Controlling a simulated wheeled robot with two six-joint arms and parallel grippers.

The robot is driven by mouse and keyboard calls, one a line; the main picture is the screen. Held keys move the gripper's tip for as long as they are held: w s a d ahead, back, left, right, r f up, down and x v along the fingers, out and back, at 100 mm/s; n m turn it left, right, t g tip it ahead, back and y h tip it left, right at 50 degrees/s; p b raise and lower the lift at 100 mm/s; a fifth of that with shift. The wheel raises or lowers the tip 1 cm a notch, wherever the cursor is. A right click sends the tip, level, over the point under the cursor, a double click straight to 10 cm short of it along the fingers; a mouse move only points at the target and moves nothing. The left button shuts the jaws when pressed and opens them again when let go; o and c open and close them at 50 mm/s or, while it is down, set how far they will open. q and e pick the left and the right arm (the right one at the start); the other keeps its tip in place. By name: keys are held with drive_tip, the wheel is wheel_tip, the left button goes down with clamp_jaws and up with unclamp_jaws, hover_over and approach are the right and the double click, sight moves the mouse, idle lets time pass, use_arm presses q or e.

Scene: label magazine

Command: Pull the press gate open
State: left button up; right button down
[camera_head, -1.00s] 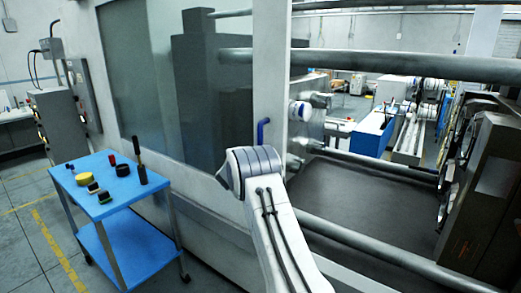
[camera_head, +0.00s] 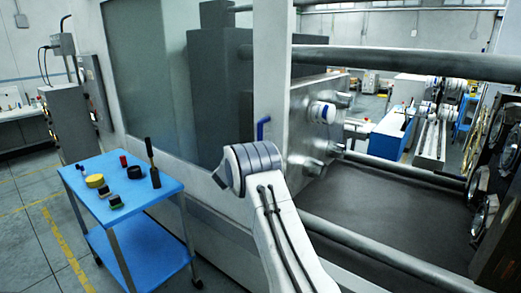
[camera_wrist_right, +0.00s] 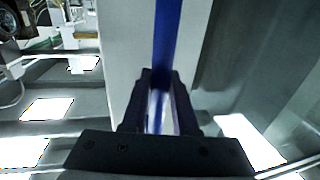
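The press gate is a large pale panel with a grey window, ending at a white upright post (camera_head: 271,60). A blue handle (camera_head: 263,127) stands on this post. My right arm comes in from the bottom middle of the head view, its wrist at the handle and hiding most of the gripper. In the right wrist view the upright blue handle (camera_wrist_right: 167,35) runs down between the fingers of my right gripper (camera_wrist_right: 160,78), which are closed around it. The press opening right of the post is partly uncovered. My left gripper is not in view.
A blue cart (camera_head: 135,200) with tape, small blocks and a dark upright tool stands at the left, near the gate. Steel tie bars (camera_head: 400,62) cross the press opening. A dark platen (camera_head: 500,190) with clamps is at the right edge.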

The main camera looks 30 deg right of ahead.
drive_tip(key=c, duration=0.7)
unclamp_jaws()
drive_tip(key=shift+w+r, duration=0.1)
drive_tip(key=shift+r, duration=0.05)
drive_tip(key=shift+c, duration=0.2)
drive_tip(key=shift+o, duration=0.3)
drive_tip(key=b+v, duration=0.3)
drive_tip(key=v, duration=0.7)
drive_tip(key=shift+s+a+b, duration=0.2)
drive_tip(key=shift+b, duration=0.1)
